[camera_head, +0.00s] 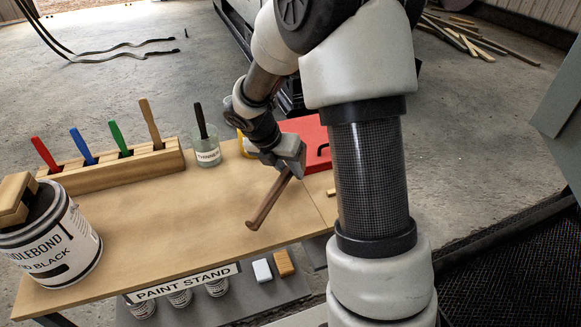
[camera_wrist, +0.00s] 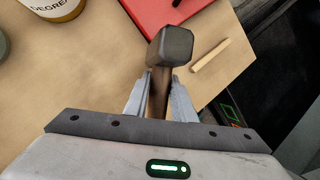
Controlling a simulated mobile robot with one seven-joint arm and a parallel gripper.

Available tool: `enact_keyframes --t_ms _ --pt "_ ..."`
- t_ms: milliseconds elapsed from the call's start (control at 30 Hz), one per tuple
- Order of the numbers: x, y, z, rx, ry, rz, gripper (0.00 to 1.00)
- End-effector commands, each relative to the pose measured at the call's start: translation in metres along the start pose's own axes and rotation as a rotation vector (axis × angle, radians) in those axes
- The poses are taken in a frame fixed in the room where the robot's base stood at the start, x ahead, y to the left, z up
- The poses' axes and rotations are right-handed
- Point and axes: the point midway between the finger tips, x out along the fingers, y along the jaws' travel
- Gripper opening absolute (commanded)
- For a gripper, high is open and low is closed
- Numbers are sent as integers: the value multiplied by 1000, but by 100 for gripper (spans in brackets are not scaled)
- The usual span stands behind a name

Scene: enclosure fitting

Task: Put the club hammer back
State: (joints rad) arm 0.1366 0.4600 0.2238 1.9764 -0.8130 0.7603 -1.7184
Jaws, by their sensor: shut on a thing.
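The club hammer has a wooden handle, seen in the head view (camera_head: 268,203), and a dark grey head, seen in the wrist view (camera_wrist: 171,46). My gripper (camera_wrist: 160,85) is shut on the handle just below the hammer head. In the head view my gripper (camera_head: 288,166) is over the right part of the wooden table, with the handle slanting down to the left. The hammer head is hidden behind my gripper there. I cannot tell whether the handle's end touches the table.
A short wooden stick (camera_wrist: 210,55) lies near the case. The middle of the table is clear.

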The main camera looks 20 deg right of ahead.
Motion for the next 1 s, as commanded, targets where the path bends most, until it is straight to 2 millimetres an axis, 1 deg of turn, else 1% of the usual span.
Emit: enact_keyframes --t_ms 133,300,400,800,833,900,933,1000 --pt "10 3 -3 0 -3 2 0" --pt "34 8 -14 -1 -3 0 0" --pt "43 10 -17 2 -3 2 0" --pt "46 11 -18 2 -4 1 0" --pt "46 10 -20 1 0 0 28" --pt "46 10 -20 1 0 0 40" --pt "46 10 -20 1 0 0 42" --pt "46 10 -20 1 0 0 42"
